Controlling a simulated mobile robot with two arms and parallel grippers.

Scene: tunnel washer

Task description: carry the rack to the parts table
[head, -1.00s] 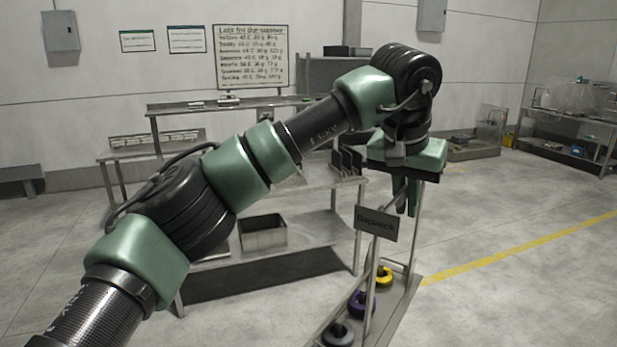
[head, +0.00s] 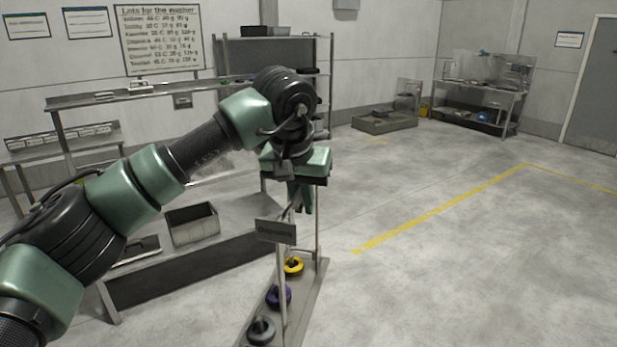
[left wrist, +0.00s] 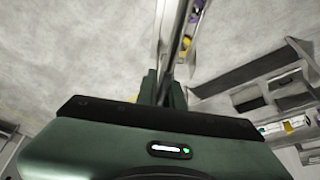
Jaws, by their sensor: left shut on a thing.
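The rack is a tall, narrow metal frame (head: 318,228) on a long base tray (head: 311,287). A dark sign plate (head: 276,232) hangs on it. Its base carries a yellow ring (head: 292,266), a purple ring (head: 279,296) and a grey ring (head: 261,331). My left gripper (head: 301,199) points down and is shut on the top of the rack, with the grip itself partly hidden. In the left wrist view the fingers (left wrist: 164,88) close around a rack bar (left wrist: 181,38). My right gripper is out of view. Which table is the parts table, I cannot tell.
A metal bench (head: 85,101) with a lower shelf and an open bin (head: 193,224) stands left of the rack, partly behind my arm. A laden table (head: 490,88) stands at the far right wall, near a grey door (head: 598,95). Open floor with a yellow line (head: 440,206) lies to the right.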

